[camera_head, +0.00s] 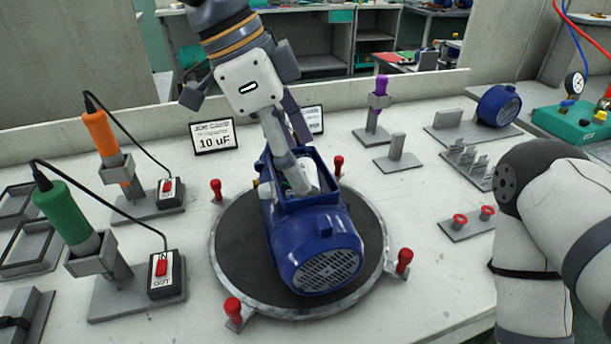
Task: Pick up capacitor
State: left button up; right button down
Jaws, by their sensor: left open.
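A blue motor (318,248) with a grilled end cap lies on a dark round turntable (237,238). Its top housing is open. My left gripper (298,180) reaches down from above into this opening, its fingertips partly hidden by the housing walls; it is open. A small whitish part (309,172) shows inside the opening beside the fingers; I cannot tell whether it is the capacitor. No other capacitor is clearly visible. A sign reading "10 uF" (214,136) stands behind the turntable. My right arm is at the right edge, its gripper out of frame.
Red pegs (404,260) ring the turntable. Orange (101,132) and green (66,209) corded tools stand in holders at left. A purple-handled tool (381,86), grey fixtures (397,150) and another blue motor part (498,104) stand at right. Bare table lies at front right.

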pick_arm(q)
jog(key=shift+x, duration=1.05)
jog(key=c, duration=1)
jog(key=shift+f, duration=0.1)
jog(key=shift+c, duration=0.6)
